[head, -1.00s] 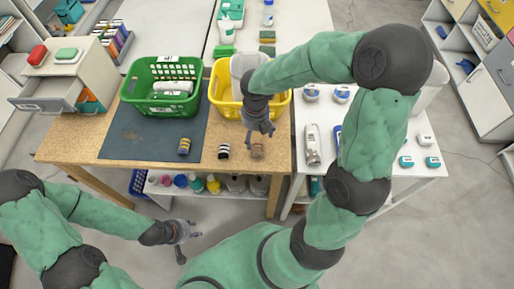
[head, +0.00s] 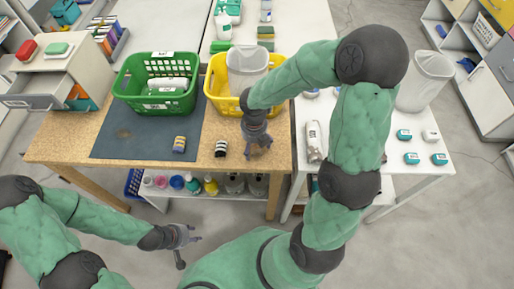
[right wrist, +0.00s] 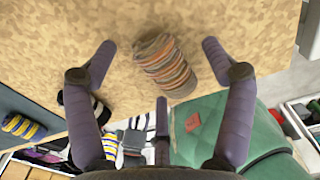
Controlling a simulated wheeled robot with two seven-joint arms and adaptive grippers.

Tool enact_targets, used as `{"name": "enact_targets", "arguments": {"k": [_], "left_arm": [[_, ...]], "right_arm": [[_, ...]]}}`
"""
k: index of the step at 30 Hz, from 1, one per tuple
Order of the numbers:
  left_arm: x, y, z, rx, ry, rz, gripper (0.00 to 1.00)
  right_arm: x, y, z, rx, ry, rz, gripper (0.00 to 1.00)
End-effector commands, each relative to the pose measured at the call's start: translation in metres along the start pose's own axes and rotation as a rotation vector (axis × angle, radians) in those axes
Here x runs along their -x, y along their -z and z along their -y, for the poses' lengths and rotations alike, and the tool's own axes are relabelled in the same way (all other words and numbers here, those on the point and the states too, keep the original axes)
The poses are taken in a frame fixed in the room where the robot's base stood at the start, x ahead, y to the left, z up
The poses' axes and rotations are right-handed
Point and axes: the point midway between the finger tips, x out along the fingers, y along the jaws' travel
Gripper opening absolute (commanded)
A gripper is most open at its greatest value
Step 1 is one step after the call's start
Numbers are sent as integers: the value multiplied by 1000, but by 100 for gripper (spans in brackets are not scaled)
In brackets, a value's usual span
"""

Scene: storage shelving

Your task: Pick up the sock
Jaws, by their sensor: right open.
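A rolled sock with brown, orange and grey stripes (right wrist: 165,66) lies on the speckled wooden tabletop (right wrist: 215,25). In the right wrist view it sits between the spread fingers of my right gripper (right wrist: 166,75), apart from them. In the head view my right gripper (head: 257,142) is over the table's front edge area and hides most of this sock. A black-and-white rolled sock (head: 220,149) lies just left of it, and a yellow-and-blue striped one (head: 179,144) farther left. My left gripper (head: 185,240) hangs in front of the table, empty, its fingers apart.
A green basket (head: 150,103) and a yellow basket (head: 216,88) stand behind the socks. A dark mat (head: 125,135) covers the table's left part. A white table (head: 385,185) with small boxes and a bottle stands right.

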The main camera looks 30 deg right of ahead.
Motion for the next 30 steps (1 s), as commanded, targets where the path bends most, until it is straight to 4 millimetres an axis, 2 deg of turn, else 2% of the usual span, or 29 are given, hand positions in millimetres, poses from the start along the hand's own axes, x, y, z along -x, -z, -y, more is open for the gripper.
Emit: {"name": "enact_targets", "arguments": {"k": [1,2,6,7,20,26,30], "left_arm": [[1,0,0,0,0,0,40],[1,0,0,0,0,0,40],[1,0,0,0,0,0,40],[1,0,0,0,0,0,40],[2,0,-1,0,0,0,40],[10,0,-4,0,0,0,40],[22,-1,-8,0,0,0,40]], "right_arm": [[1,0,0,0,0,0,83],[1,0,0,0,0,0,77],[1,0,0,0,0,0,38],[1,0,0,0,0,0,31],[2,0,0,0,0,0,30],[14,0,0,-1,0,0,30],[32,0,0,-1,0,2,30]]}}
